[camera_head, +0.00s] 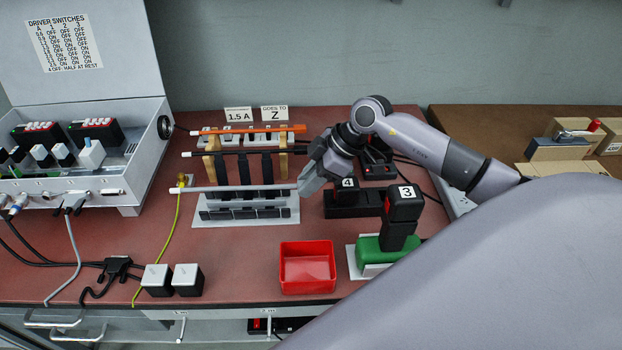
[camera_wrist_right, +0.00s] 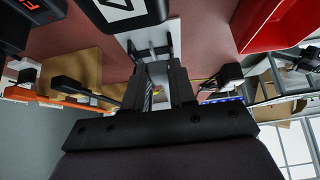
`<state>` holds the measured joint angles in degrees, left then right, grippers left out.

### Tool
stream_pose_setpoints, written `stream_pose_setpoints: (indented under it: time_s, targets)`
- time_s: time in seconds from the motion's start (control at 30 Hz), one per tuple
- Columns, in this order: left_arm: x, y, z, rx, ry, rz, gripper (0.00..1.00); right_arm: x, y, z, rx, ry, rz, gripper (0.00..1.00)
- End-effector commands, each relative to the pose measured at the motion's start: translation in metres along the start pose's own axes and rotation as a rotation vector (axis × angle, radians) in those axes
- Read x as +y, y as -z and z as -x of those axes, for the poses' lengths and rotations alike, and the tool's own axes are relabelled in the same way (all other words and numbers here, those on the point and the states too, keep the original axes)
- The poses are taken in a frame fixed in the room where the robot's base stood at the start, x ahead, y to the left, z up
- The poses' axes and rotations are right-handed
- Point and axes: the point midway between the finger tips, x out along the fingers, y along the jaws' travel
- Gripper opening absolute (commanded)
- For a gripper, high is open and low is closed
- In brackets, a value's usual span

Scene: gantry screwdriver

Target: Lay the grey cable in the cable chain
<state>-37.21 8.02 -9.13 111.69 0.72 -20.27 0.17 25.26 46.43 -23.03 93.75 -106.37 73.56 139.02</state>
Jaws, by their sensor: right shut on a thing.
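The grey cable (camera_head: 235,189) is a straight, light grey length lying level from left to right in the head view. The right gripper (camera_head: 309,182) is shut on its right end; the fingers also show in the right wrist view (camera_wrist_right: 160,88), where the cable is hard to make out. The cable chain (camera_head: 245,214) is a row of black links on a white base plate. The cable shows just above and behind its front row; whether it touches the links I cannot tell. The left gripper is not in view.
Orange (camera_head: 250,130) and black (camera_head: 235,152) cables lie across a wooden rack behind. A red tray (camera_head: 307,268) stands at front right, beside black blocks marked 3 (camera_head: 402,205) and 4 (camera_head: 350,197). A yellow-green wire (camera_head: 175,215) runs down at left. The grey driver box (camera_head: 85,100) stands far left.

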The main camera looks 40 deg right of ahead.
Motion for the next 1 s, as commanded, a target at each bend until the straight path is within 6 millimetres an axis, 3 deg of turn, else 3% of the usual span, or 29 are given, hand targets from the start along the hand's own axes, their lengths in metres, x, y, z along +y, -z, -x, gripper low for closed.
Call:
stream_pose_setpoints:
  time_s: [0.37,0.97,1.0]
  targets:
    - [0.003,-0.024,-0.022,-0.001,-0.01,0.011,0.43,0.0,-0.019,-0.027,0.001,-0.002,0.001,0.0]
    - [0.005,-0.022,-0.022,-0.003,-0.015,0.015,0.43,0.0,-0.028,-0.04,0.001,0.0,0.001,0.0]
    - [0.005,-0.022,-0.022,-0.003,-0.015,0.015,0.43,0.0,-0.028,-0.04,0.001,0.0,0.0,0.28]
